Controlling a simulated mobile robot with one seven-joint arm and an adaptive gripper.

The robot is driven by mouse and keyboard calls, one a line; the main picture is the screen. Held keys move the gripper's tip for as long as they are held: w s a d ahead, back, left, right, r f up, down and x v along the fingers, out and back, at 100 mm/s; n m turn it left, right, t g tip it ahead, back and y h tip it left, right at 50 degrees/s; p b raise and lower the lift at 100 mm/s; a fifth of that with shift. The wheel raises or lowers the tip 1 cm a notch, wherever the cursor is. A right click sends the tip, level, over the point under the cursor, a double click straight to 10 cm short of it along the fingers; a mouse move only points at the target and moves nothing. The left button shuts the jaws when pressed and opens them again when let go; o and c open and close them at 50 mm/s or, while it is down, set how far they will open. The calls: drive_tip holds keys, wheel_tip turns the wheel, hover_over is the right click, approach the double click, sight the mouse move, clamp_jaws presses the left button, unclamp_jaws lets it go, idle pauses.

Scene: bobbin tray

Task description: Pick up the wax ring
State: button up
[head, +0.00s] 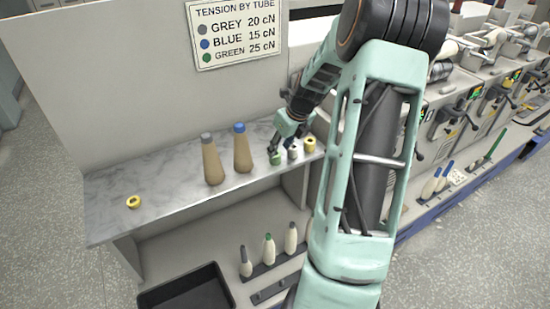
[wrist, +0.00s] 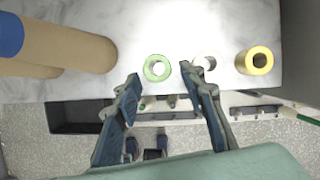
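Several ring-shaped pieces are on the marble shelf (head: 185,205); none is labelled, so I cannot tell for sure which is the wax ring. A low yellow ring (head: 134,201) lies alone at the left end. At the right end stand a green hollow piece (head: 276,159), a whitish one (head: 293,153) and a taller yellow one (head: 310,144). My gripper (wrist: 162,76) is open and empty. In the wrist view the green piece (wrist: 157,68) shows between and just beyond its fingertips; the right fingertip partly covers the whitish piece (wrist: 204,64). The taller yellow piece (wrist: 254,61) is further right.
Two brown cones, one grey-tipped (head: 212,160) and one blue-tipped (head: 242,149), stand left of my gripper. A tension sign (head: 236,34) hangs on the panel behind. Below are a black bin (head: 187,290) and several pale bobbins. The shelf's left part is mostly free.

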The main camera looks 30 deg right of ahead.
sight(275, 158)
drive_tip(key=shift+w+a+x, duration=0.1)
drive_tip(key=shift+x, duration=1.15)
drive_tip(key=shift+w+a+x, duration=0.1)
drive_tip(key=shift+x, duration=1.2)
drive_tip(key=shift+r, duration=0.15)
drive_tip(key=c, duration=0.7)
drive_tip(key=shift+c, duration=0.2)
drive_tip(key=shift+r, duration=0.1)
